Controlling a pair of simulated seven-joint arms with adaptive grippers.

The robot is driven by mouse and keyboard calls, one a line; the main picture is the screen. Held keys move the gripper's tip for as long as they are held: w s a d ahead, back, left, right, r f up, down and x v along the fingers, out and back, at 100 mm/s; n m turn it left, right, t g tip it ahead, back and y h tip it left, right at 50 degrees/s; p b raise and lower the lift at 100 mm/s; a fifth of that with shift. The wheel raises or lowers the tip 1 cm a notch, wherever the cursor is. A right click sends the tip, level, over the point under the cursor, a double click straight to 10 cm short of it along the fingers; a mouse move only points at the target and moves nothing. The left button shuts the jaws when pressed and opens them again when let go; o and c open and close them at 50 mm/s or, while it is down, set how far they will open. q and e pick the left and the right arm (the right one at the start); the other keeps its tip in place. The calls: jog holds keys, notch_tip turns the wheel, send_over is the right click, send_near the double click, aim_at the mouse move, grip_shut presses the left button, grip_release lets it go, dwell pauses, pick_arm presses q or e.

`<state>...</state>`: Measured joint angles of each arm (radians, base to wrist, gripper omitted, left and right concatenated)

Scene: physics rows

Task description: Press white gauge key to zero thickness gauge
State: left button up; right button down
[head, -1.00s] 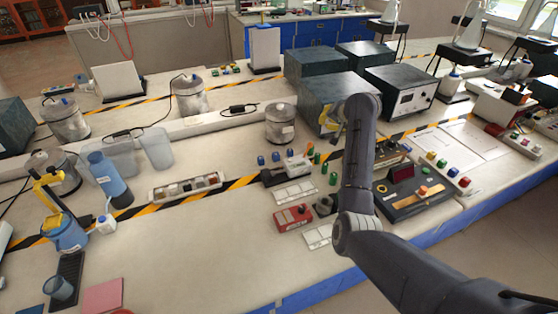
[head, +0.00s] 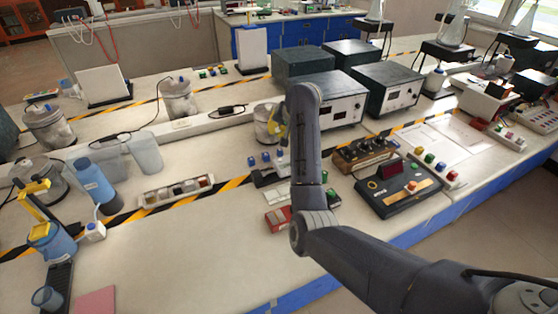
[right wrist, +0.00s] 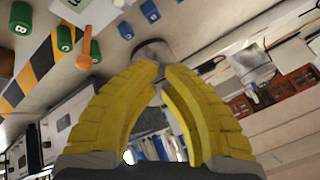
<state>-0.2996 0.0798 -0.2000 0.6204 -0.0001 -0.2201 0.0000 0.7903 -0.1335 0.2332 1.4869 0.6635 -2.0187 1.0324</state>
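My right gripper (head: 278,128) is high over the bench near a grey lidded can, mostly hidden behind my right arm. In the right wrist view its yellow fingers (right wrist: 161,72) come together at the tips, shut with nothing between them. A small dark-based device with a pale top (head: 272,175) sits below it, partly covered by the arm; I cannot tell surely that it is the thickness gauge. A red box (head: 277,219) lies in front of it. No white key can be made out. My left gripper is not in view.
The grey can (head: 265,125) stands just behind the gripper. Dark-cased instruments (head: 328,100) stand behind. Green cylinders (right wrist: 64,38) show in the right wrist view. The front-middle bench (head: 190,245) is clear.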

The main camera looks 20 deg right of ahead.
jog(key=shift+f, duration=4.4)
jog(key=shift+f, duration=0.2)
jog(key=shift+f, duration=0.2)
jog(key=shift+f, duration=0.35)
jog(key=shift+r, duration=0.75)
jog(key=shift+r, duration=2.5)
